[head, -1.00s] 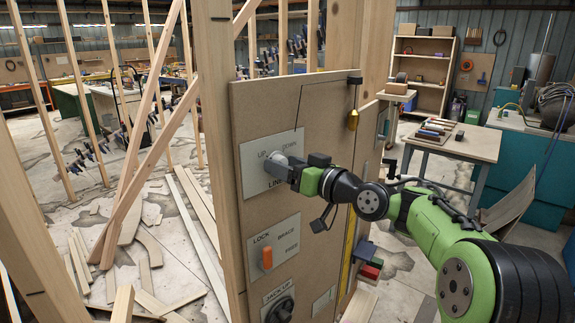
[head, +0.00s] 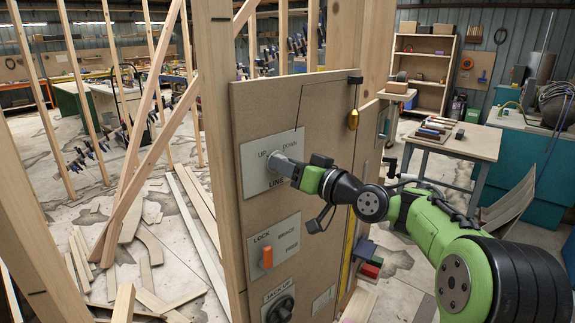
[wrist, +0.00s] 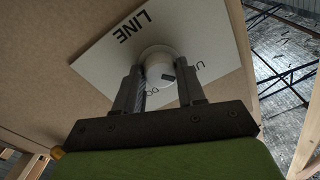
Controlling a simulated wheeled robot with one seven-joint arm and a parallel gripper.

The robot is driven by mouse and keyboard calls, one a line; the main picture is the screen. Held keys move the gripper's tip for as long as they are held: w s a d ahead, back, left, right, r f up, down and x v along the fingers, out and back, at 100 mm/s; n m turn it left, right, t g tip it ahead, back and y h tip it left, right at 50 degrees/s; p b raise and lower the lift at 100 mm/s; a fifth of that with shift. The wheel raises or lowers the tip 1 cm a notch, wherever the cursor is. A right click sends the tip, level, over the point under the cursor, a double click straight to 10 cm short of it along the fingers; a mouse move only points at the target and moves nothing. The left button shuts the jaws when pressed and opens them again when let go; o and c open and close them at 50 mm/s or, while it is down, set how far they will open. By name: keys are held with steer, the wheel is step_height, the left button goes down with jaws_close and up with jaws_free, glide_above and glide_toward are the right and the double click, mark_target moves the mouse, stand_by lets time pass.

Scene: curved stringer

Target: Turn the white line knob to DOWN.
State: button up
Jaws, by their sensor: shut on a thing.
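The white LINE knob (head: 277,158) sits on a pale plate (head: 250,173) marked UP at left and DOWN at right, high on an upright brown panel. My gripper (head: 285,165) is shut on the knob, reaching in from the right. In the wrist view, the round knob (wrist: 157,62) sits between the two finger ends and has a small dark mark on its face. The fingers and knob hide part of the UP and DOWN lettering there, so I cannot tell exactly which word the mark points at.
Below on the panel (head: 325,205) are an orange LOCK handle (head: 267,257) and a dark JACK-UP knob (head: 280,311). A brass weight (head: 353,119) hangs at the panel's upper right. Timber posts stand at left. A tool table (head: 470,143) stands behind my arm.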

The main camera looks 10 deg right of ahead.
steer(key=shift+f+m+t+h+p, duration=0.1)
steer(key=shift+m+t+h+p, duration=0.15)
steer(key=shift+m+p, duration=3.4)
steer(key=shift+m+t+h+p, duration=0.25)
steer(key=shift+m+p, duration=1.5)
steer(key=shift+m, duration=3.8)
steer(key=shift+f+m, duration=0.1)
steer(key=shift+m, duration=0.2)
steer(key=o, duration=1.1)
steer(key=shift+c, duration=0.2)
steer(key=b+v, duration=0.4)
steer(key=v, duration=1.1)
steer(key=shift+s+f, duration=0.15)
steer(key=shift+s, duration=0.2)
